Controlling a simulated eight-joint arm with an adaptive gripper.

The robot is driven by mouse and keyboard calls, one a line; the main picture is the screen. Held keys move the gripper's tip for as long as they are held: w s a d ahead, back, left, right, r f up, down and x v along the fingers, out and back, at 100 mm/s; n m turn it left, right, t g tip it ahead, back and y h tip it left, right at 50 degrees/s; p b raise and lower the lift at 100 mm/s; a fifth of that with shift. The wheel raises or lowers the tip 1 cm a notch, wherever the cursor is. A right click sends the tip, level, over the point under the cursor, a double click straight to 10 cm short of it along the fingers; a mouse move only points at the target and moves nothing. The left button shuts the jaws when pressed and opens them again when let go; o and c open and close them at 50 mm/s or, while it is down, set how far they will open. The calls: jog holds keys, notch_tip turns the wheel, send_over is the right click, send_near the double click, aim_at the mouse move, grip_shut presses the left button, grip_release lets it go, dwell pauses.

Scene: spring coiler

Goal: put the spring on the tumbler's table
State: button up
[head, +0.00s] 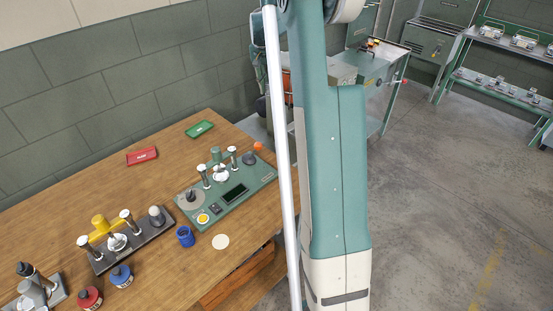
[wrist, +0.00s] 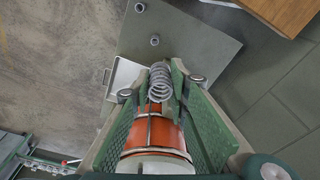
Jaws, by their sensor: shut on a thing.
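In the wrist view my gripper (wrist: 160,88) has its two green jaws on either side of a bare metal coil spring (wrist: 160,82) and is shut on it. Below the spring, between the jaws, an orange cylinder with pale bands (wrist: 163,133) shows; I cannot tell what it belongs to. A flat grey surface (wrist: 205,45) lies beyond the spring, with two small round grey pieces on it. I cannot tell whether this is the tumbler's table. In the head view my gripper and the spring are hidden behind my arm.
A wooden bench (head: 175,125) at left holds green and dark fixtures, small jars and trays. Behind my arm stands a grey metal table (head: 375,65) with a machine. Shelves (head: 505,75) stand at the far right. The concrete floor (head: 450,190) at right is clear.

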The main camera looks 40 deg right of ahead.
notch_tip(320, 180, down, 27)
jog(key=shift+w+f, duration=0.1)
jog(key=shift+f, duration=0.05)
dwell(0.4)
jog(key=b, duration=0.1)
send_near(270, 148)
jog(key=shift+s+a+f, duration=0.35)
jog(key=shift+s+a, duration=0.3)
jog(key=shift+s, duration=0.15)
jog(key=shift+s+a+f, duration=0.4)
jog(key=shift+s+a, duration=0.2)
jog(key=shift+s, duration=0.2)
jog(key=shift+f, duration=0.15)
jog(key=shift+f+b, duration=0.45)
jog(key=shift+f, duration=1.3)
jog(key=shift+f, duration=0.15)
jog(key=o, duration=0.9)
